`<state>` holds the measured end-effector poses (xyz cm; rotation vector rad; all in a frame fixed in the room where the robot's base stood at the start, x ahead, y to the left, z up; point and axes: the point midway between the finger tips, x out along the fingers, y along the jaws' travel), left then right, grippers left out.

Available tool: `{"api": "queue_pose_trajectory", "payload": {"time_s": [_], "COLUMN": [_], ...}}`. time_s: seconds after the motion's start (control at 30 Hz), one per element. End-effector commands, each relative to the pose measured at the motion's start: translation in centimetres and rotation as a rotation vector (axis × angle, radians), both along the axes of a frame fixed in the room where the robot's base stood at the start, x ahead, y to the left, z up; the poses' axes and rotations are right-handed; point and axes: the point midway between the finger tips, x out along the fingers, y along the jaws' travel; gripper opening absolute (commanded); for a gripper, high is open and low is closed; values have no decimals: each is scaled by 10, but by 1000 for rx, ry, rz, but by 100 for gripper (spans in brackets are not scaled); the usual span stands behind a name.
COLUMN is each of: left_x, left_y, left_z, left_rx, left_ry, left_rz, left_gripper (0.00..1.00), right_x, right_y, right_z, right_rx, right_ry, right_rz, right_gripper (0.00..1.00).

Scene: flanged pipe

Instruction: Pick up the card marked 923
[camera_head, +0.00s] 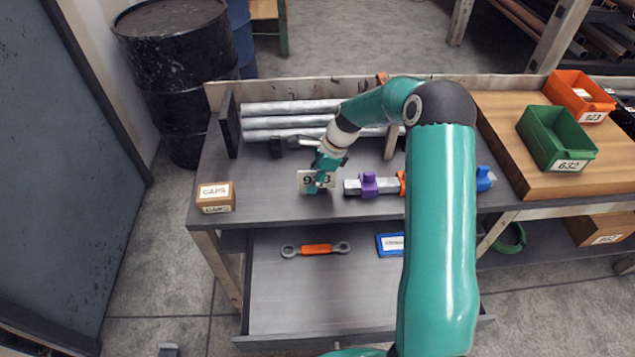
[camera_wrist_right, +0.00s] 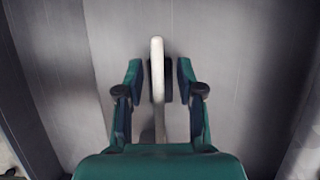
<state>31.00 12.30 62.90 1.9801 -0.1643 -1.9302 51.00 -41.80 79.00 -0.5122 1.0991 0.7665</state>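A white card (camera_head: 304,182) stands upright on the bench. Its first digit reads 9 and its last looks like 3, while a finger of my right gripper hides the middle. My right gripper (camera_head: 322,176) points down at the card, one finger in front of it. In the right wrist view, the card (camera_wrist_right: 157,85) shows edge-on between the two fingers of the right gripper (camera_wrist_right: 158,82). The fingers stand apart with a narrow gap on each side. A dark block shows below the card. My left gripper is not in view.
A purple-clamped pipe (camera_head: 352,187) lies right of the card. Grey pipes (camera_head: 285,122) lie behind. A CAPS box (camera_head: 215,196) is at left. An orange bin (camera_head: 578,95) and green bin (camera_head: 555,138) stand at right. An open drawer (camera_head: 320,300) holds an orange-handled wrench (camera_head: 316,249).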

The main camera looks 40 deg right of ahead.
Motion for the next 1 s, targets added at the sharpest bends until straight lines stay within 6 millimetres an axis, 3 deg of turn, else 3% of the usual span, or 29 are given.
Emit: {"api": "queue_pose_trajectory", "payload": {"time_s": [0.83,1.0], "left_x": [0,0], "left_y": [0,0], "left_z": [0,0], "left_rx": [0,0], "left_ry": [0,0], "left_rz": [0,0], "left_gripper": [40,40], "right_x": [-1,-1], "right_y": [0,-1], "right_z": [-5,-5], "right_rx": [1,0], "right_ry": [1,0], "right_rz": [-1,-1], "right_gripper": [38,11]}}
